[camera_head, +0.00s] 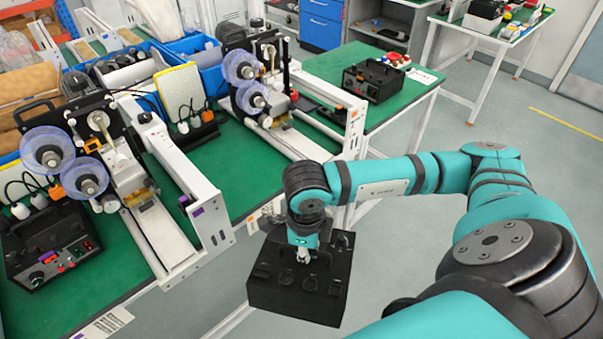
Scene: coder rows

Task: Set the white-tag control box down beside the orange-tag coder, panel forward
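My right gripper (303,256) points down onto the top of a black control box (325,305) and appears shut on its handle; the fingers are small and partly hidden. The box hangs in front of the table's front edge, over the floor. No white tag can be made out on it. The coder with small orange tags (350,128) stands on the green table, behind the held box, with two blue-purple reels and a white frame. My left gripper is not in view.
A nearer coder with purple tags (197,212) stands left. One black control box (50,245) sits at the table's left front, another (372,80) right of the orange-tag coder. Green table top (215,165) is bare between the coders. Blue bins (205,65) stand behind.

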